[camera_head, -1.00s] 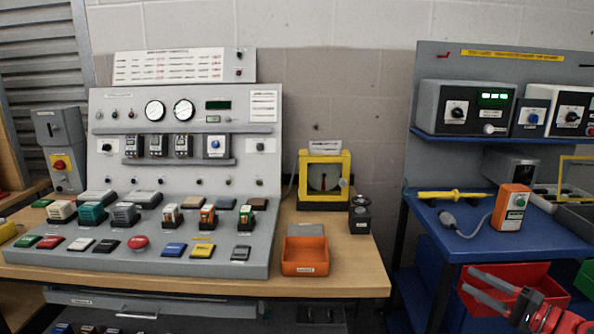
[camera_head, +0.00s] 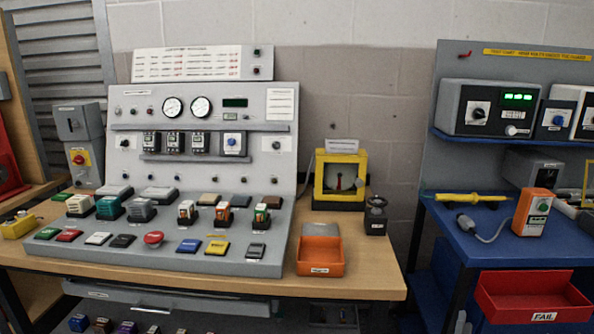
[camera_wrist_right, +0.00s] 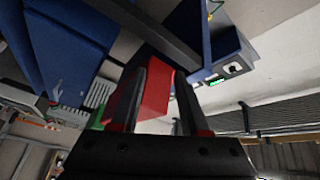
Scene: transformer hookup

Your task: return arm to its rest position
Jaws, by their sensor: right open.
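My right gripper (camera_wrist_right: 160,88) shows in the right wrist view, its two dark fingers apart. The gap between them looks empty; a red bin (camera_wrist_right: 152,95) shows beyond the fingers and I cannot tell its distance. Neither gripper is in the head view now. My left arm is not in any view.
The wooden bench (camera_head: 372,287) holds a sloped grey control panel (camera_head: 285,160), an orange tray (camera_head: 320,268) and a yellow-framed meter (camera_head: 340,203). At right stands a blue shelf (camera_head: 470,255) with an orange tester (camera_head: 533,212), a yellow probe (camera_head: 470,198) and a red FAIL bin (camera_head: 540,316).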

